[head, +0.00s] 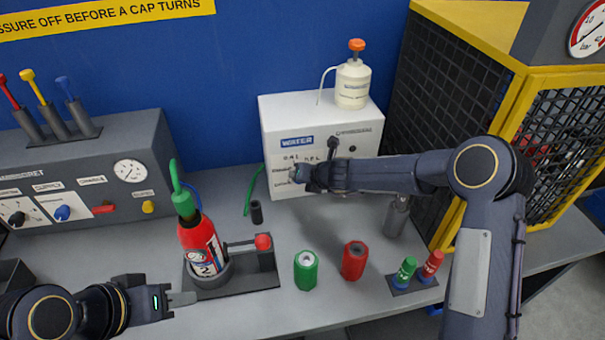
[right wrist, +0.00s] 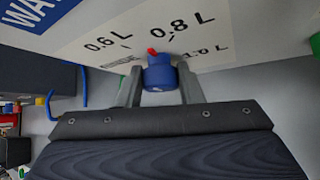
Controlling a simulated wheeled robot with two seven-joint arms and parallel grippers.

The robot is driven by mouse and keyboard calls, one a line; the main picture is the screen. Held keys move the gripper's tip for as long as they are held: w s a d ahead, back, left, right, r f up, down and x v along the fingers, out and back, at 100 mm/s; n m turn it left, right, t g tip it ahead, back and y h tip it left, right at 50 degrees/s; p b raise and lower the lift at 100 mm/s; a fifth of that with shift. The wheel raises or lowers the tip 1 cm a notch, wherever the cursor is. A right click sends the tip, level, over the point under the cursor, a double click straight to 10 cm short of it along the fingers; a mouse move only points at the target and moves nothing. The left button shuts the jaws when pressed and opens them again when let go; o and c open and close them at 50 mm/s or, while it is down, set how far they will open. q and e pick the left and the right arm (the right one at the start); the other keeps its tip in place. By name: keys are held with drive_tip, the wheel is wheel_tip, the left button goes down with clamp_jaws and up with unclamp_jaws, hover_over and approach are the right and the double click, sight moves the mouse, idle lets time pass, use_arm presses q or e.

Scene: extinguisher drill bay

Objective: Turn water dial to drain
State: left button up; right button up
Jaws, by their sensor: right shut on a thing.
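The white water cabinet (head: 345,150), marked WATER, stands at the back of the bench. Its blue dial (right wrist: 160,75) with a red pointer (right wrist: 152,51) shows in the right wrist view. The pointer lies between the 0.6 L and 0.8 L marks. My right gripper (head: 294,173) is at the front of the cabinet, and in the right wrist view (right wrist: 160,88) its fingers are shut on the dial from both sides. It covers the dial and any drain mark in the head view. My left gripper (head: 183,304) is low at the left, over the bench front, open and empty.
A red extinguisher (head: 202,247) stands in a holder left of centre. Green (head: 306,270) and red (head: 354,260) cylinders stand in front of the cabinet. A grey supply panel (head: 85,165) is at the left, a yellow-framed mesh cage (head: 450,90) at the right.

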idle(0.3)
drive_tip(key=o, duration=1)
drive_tip(key=shift+c, duration=0.2)
drive_tip(key=v, duration=0.8)
drive_tip(key=shift+a, duration=0.1)
